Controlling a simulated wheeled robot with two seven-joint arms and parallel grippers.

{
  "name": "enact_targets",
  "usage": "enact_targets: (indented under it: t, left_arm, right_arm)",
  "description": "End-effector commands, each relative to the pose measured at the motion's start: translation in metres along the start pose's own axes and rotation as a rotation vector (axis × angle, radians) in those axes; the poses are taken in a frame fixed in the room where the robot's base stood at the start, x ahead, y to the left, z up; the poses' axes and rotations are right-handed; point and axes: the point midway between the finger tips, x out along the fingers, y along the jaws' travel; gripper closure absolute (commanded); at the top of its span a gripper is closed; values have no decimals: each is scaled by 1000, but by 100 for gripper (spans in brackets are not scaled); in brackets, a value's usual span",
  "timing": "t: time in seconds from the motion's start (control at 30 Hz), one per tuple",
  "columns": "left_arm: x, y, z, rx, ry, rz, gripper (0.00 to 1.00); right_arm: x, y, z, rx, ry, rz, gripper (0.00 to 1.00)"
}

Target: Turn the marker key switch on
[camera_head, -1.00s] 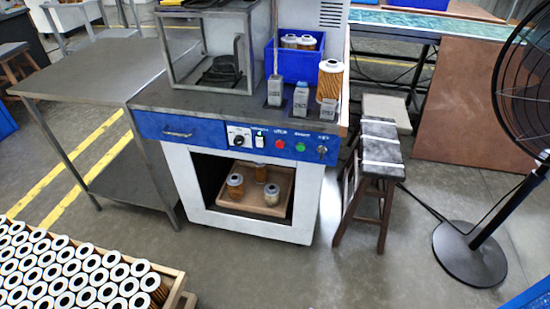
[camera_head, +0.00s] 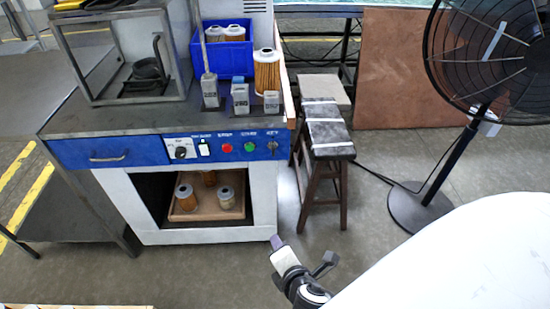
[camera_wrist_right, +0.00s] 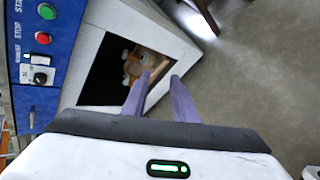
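The blue control panel (camera_head: 215,148) on the machine's front carries a small dark key switch (camera_head: 272,146) at its right end, beside the green button. Its label is too small to read, and its turned position cannot be told. My right gripper (camera_head: 277,243) is below and in front of the panel, well apart from it. In the right wrist view its two purple fingers (camera_wrist_right: 158,88) are spread with nothing between them, in front of the machine's lower opening. That view shows part of the panel (camera_wrist_right: 55,40) at left, but I cannot see the key switch there. My left gripper is out of view.
The panel also holds a black knob (camera_head: 181,152), a white rocker switch (camera_head: 204,149), a red button (camera_head: 227,148) and a green button (camera_head: 249,147). A stool (camera_head: 323,140) stands close at the machine's right, a fan (camera_head: 440,190) further right.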

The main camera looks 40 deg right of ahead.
Motion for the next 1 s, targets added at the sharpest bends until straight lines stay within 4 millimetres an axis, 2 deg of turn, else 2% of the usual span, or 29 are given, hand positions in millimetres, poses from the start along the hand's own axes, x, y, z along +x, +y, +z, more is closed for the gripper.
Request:
enact_targets:
  t: [0.03,0.1,0.2,0.33,0.47,0.57,1.0]
  left_arm:
    - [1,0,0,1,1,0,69]
    - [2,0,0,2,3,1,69]
    - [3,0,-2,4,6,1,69]
    - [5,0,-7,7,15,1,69]
    - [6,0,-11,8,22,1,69]
    - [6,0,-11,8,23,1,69]
    - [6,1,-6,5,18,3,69]
  right_arm:
    - [9,22,15,-200,-89,57,74]
    - [13,54,35,-466,-226,117,74]
    - [9,95,56,-760,-412,171,74]
    - [0,132,70,-990,-589,200,74]
    - [-4,150,76,-1080,-667,208,74]
    - [3,156,80,-1092,-679,209,74]
    - [62,191,110,-1087,-674,209,74]
